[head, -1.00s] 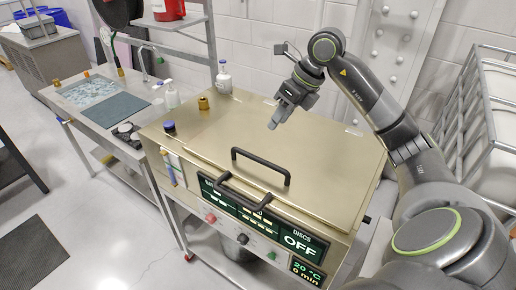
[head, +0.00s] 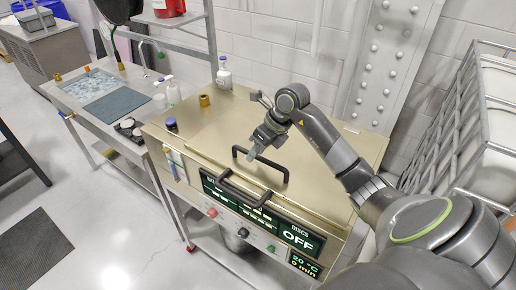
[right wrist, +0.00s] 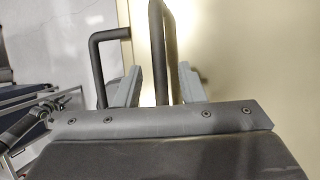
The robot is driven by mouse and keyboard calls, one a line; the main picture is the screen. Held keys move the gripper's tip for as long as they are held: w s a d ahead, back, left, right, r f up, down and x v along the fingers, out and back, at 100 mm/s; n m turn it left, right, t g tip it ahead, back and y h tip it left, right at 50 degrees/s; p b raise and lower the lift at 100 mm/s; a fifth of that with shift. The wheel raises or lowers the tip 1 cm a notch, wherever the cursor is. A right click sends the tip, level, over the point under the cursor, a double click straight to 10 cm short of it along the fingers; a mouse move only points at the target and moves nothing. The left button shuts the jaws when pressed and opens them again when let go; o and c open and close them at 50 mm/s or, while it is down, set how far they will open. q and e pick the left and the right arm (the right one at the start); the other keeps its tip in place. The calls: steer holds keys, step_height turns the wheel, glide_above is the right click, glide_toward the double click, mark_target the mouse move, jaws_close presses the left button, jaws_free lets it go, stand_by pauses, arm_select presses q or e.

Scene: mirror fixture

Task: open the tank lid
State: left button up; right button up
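The tank (head: 180,150) is a gold-coloured metal box with a flat, closed lid (head: 215,125). A black bar handle (head: 270,165) stands on the lid, and a second black handle (head: 238,192) sits at the front edge. My right gripper (head: 250,157) is at the lid handle in the head view. In the right wrist view its two fingers (right wrist: 160,88) are apart, with the handle bar (right wrist: 160,45) between them. Gaps show beside the bar. The front handle (right wrist: 97,65) is outside the fingers. A dark arm-like shape at the left edge may be my left arm; its fingers are unclear.
A brass fitting (head: 204,100), a dark-capped bottle (head: 171,125) and a white bottle (head: 224,73) stand along the tank's left side. A sink bench (head: 88,122) is to the left. A metal cage rack (head: 440,125) stands close on the right. The wall is behind.

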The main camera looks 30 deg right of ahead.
jaws_close()
stand_by(0.3)
